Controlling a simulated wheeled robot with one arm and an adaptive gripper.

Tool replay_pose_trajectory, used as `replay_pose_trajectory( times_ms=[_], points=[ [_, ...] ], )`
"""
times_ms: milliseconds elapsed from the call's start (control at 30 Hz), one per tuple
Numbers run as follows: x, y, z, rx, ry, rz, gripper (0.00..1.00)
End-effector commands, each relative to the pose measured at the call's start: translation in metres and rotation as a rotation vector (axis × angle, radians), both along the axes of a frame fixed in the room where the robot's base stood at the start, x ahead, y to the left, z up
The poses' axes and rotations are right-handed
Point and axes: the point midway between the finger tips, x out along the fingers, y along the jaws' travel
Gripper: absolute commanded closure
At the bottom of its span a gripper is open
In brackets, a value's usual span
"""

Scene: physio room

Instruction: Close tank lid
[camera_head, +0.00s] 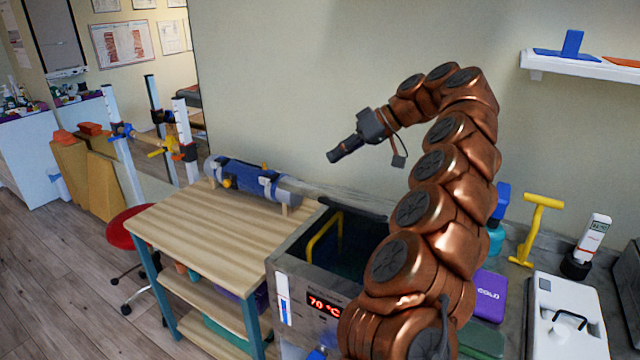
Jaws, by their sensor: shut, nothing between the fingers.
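The steel tank (288,262) stands below centre, with a red 70 °C display (323,305) on its front. Its top is open in the part that I see, and a yellow handle (322,240) shows inside. A thin grey strip along the tank's back edge (352,204) may be the raised lid seen nearly edge-on; I cannot tell for sure. My arm hides the tank's right side. My gripper (333,158) is shut and empty, in the air above and behind the tank, pointing left and down.
A wooden table (190,235) with a blue-grey roll (250,180) stands left of the tank. On the counter at right are a purple cold pack (489,293), a yellow T-shaped tool (535,228), a handheld meter (592,235) and a white handled case (560,325). A wall shelf (590,68) hangs upper right.

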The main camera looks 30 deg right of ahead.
Motion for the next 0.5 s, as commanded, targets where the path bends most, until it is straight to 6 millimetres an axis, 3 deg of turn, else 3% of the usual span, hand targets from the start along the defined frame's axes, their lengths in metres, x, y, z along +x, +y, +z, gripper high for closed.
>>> replay_pose_trajectory(
  times_ms=[500],
  points=[
    [0.015, 0.027, -0.029, 0.005, 0.001, -0.003, 1.0]
  ],
)
